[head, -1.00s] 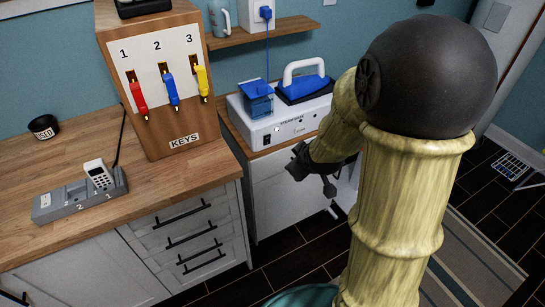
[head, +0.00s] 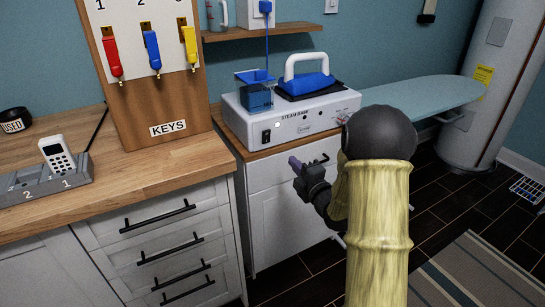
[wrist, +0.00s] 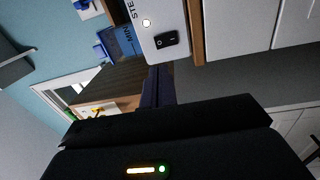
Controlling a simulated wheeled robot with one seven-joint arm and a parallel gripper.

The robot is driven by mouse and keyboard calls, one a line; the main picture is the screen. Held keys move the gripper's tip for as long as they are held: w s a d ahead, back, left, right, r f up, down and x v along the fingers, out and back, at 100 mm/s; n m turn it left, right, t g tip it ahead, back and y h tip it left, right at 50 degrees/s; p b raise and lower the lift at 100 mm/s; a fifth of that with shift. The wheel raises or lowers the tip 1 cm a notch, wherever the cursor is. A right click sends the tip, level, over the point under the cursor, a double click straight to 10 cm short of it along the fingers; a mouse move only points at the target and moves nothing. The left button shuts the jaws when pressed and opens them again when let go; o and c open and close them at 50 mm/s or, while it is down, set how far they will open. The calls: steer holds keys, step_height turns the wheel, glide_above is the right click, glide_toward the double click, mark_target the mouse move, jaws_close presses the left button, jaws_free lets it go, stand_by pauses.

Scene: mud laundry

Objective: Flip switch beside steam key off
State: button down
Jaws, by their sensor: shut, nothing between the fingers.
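The white steam station (head: 290,131), marked "STEAM", stands on the wooden counter. Its black rocker switch (head: 266,136) is at the left of the front face. In the wrist view the switch (wrist: 166,40) shows white marks, beside a round pale button (wrist: 146,22). Which side of the rocker is pressed in, I cannot tell. Small controls (head: 342,117) sit at the right end of the face, too small to read. My gripper (head: 294,162) is shut and empty, in front of and below the station, apart from the switch. Its dark fingers (wrist: 158,86) point toward the station.
A blue-and-white iron (head: 305,80) and a blue water tank (head: 256,92) top the station. A key board (head: 160,105) with red, blue and yellow keys stands to the left. Drawers (head: 165,235) lie below the counter. An ironing board (head: 430,94) is behind my arm.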

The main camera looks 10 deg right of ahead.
mark_target(268, 134)
steer(key=shift+f+n+y, duration=0.3)
steer(key=shift+n, duration=0.1)
steer(key=x, duration=1.4)
steer(key=shift+d+r, duration=0.1)
steer(key=shift+r, duration=0.15)
